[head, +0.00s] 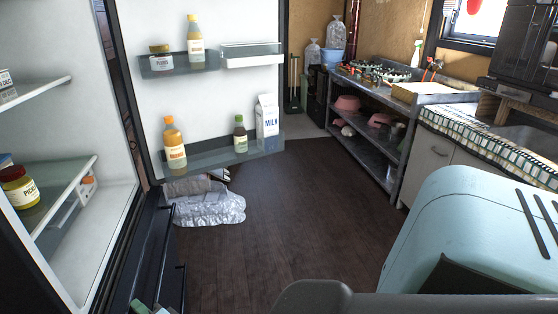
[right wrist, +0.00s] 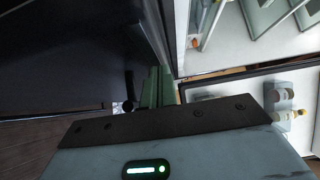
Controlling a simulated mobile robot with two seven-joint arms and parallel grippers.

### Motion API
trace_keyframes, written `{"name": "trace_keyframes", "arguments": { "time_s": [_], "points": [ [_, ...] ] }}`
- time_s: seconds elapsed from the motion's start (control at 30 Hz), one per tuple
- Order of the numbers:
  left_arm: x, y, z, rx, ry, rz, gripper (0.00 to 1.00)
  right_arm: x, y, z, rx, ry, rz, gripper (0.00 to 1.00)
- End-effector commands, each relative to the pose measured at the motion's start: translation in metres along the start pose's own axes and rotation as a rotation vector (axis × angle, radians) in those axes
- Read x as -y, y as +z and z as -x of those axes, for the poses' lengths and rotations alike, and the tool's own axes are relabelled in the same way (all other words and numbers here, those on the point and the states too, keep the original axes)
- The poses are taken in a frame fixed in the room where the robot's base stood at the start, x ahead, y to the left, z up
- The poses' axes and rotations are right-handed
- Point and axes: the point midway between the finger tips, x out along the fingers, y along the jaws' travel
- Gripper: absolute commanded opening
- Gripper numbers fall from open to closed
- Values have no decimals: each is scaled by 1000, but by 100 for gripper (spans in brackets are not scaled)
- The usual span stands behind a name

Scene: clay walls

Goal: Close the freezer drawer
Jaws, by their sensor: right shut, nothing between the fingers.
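The freezer drawer's dark front (head: 147,250) is at the lower left in the head view, below the open fridge compartment, with dark bar handles along it. How far the drawer stands out is hard to tell. A large dark panel (right wrist: 70,55) fills the left of the right wrist view. My right gripper (head: 150,307) shows at the bottom edge of the head view, by the dark front. Its green fingers (right wrist: 155,88) are together and empty, beside the dark panel in the wrist view. Whether they touch it is unclear. My left gripper is out of view.
The white fridge door (head: 205,95) stands wide open, with bottles and a milk carton (head: 267,115) on its shelves. A crumpled silvery bag (head: 208,207) lies on the floor beyond. A metal rack (head: 392,165) stands at the right.

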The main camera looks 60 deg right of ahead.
Motion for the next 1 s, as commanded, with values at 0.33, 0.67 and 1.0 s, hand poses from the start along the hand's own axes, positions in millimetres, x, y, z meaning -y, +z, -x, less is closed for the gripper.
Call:
{"name": "trace_keyframes", "arguments": {
  "time_s": [0.33, 0.67, 1.0],
  "points": [
    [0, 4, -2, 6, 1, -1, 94, 0, 10, -11, 0, 0, 1, 0],
    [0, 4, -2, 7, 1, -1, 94, 3, 13, -13, 4, -3, -1, 0],
    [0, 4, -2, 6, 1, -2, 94, 4, 14, -12, 7, -5, -2, 0]
  ]
}}
